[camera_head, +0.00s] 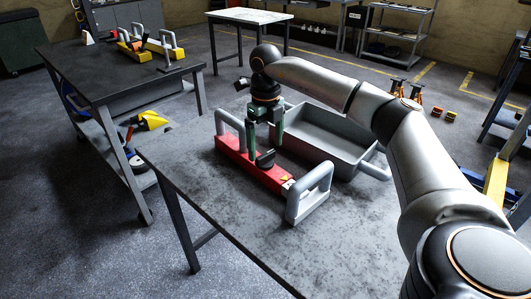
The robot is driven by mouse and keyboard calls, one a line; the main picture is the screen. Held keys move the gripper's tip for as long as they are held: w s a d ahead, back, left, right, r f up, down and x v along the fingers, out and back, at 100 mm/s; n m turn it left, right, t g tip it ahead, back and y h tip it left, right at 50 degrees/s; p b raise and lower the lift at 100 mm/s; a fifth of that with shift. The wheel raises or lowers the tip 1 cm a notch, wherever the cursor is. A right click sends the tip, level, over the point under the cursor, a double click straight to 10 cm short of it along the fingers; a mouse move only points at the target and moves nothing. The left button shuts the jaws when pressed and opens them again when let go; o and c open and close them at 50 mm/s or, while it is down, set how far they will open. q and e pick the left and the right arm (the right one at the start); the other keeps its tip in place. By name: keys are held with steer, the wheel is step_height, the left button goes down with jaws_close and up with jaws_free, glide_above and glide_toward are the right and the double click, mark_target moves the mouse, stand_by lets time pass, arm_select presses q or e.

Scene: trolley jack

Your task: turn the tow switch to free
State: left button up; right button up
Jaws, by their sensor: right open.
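A long red unit (233,157) with a raised grey handle at each end lies on the near grey table. The switch's marked positions are too small to read. My left gripper is out of view.
A grey open tray (322,137) stands right behind the unit, close to the gripper. The front of the near table (235,213) is clear.

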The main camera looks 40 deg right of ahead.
mark_target(265, 159)
steer(key=shift+f, duration=1.25)
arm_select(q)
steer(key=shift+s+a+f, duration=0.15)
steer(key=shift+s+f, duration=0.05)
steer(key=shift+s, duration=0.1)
arm_select(e)
steer(key=c, duration=1.2)
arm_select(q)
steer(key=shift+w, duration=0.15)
arm_select(e)
steer(key=shift+r, duration=0.1)
